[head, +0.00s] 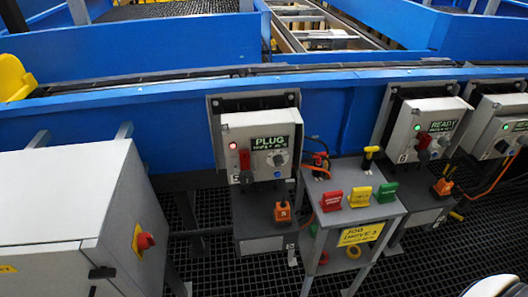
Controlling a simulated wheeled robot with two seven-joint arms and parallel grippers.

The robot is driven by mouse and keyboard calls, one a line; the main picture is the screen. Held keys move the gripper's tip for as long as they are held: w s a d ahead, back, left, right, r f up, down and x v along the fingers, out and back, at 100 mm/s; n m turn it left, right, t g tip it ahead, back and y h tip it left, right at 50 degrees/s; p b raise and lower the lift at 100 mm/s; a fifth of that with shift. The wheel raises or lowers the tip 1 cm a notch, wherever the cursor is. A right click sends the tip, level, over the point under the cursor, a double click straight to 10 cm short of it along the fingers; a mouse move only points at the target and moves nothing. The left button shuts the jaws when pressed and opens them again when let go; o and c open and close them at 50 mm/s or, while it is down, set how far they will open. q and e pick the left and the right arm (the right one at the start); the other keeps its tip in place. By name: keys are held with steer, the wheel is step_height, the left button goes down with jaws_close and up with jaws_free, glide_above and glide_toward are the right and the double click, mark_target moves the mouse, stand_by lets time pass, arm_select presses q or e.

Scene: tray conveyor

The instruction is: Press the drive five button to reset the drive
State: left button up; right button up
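A grey drive box (260,185) is mounted on the blue conveyor side at the centre. A mark like a 5 is at its lower left. Its screen (270,143) shows the word PLUG with smaller text under it. A small red light (233,146) is lit at its upper left. A red switch (245,159) is on the left of its face, and a round light-grey knob or button (278,160) sits below the screen. An orange connector (283,212) is on the dark panel below.
A second drive box (425,128) reads READY with a green light; a third (499,127) is at the right edge. A stand (388,212) holds red, yellow and green blocks. A grey cabinet (70,200) with a red stop button (145,241) fills the lower left. Dark grating covers the floor.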

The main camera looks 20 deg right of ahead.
jaws_close()
stand_by(0.4)
stand_by(1.4)
